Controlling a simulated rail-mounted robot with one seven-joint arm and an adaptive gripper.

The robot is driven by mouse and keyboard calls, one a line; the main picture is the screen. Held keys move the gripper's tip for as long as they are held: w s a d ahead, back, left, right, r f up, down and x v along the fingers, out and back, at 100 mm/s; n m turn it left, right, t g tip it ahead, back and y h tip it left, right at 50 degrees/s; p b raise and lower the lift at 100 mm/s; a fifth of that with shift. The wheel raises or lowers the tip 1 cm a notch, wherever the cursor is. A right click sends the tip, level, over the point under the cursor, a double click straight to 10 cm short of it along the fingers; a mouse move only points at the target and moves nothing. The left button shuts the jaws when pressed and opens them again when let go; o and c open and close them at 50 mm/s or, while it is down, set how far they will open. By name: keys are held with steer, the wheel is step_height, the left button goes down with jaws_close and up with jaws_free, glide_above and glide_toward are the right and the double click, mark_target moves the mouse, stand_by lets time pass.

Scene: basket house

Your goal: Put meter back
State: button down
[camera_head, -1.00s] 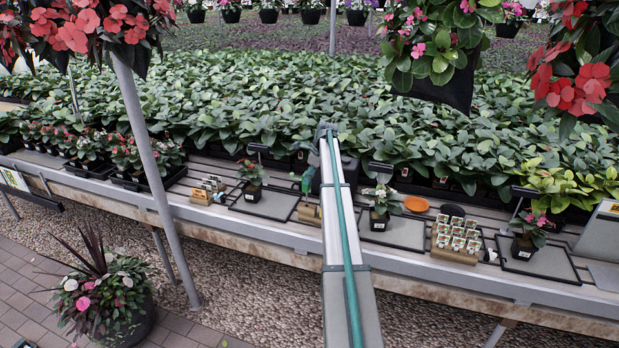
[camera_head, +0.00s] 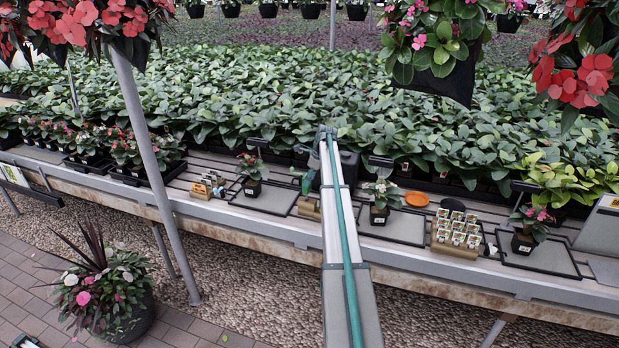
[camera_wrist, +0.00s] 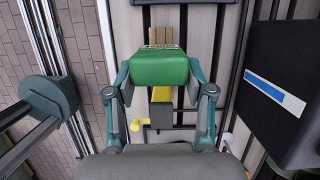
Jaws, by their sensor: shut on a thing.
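The meter (camera_wrist: 160,68) seems to be the green block with yellow parts below it in the wrist view. My gripper (camera_wrist: 161,78) is shut on its green body, one finger at each side. In the head view a small green shape (camera_head: 308,182) shows left of my arm, above the bench. A tan block (camera_head: 309,207) lies just in front of it on the bench. A tan slatted piece (camera_wrist: 161,36) shows beyond the green body in the wrist view. I cannot tell whether the meter touches it. My arm hides part of this area in the head view.
A dark box (camera_wrist: 290,85) with a blue and white stripe stands close at right in the wrist view. Potted plants (camera_head: 252,187) (camera_head: 380,215) stand on trays either side of my arm. An orange dish (camera_head: 416,199) and a rack of labelled packets (camera_head: 457,232) are farther right.

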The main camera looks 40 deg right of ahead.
mark_target(310, 186)
steer(key=shift+f, duration=0.2)
stand_by(0.4)
steer(key=shift+f+b, duration=0.35)
steer(key=shift+f, duration=1.4)
steer(key=shift+c, duration=1.7)
jaws_free()
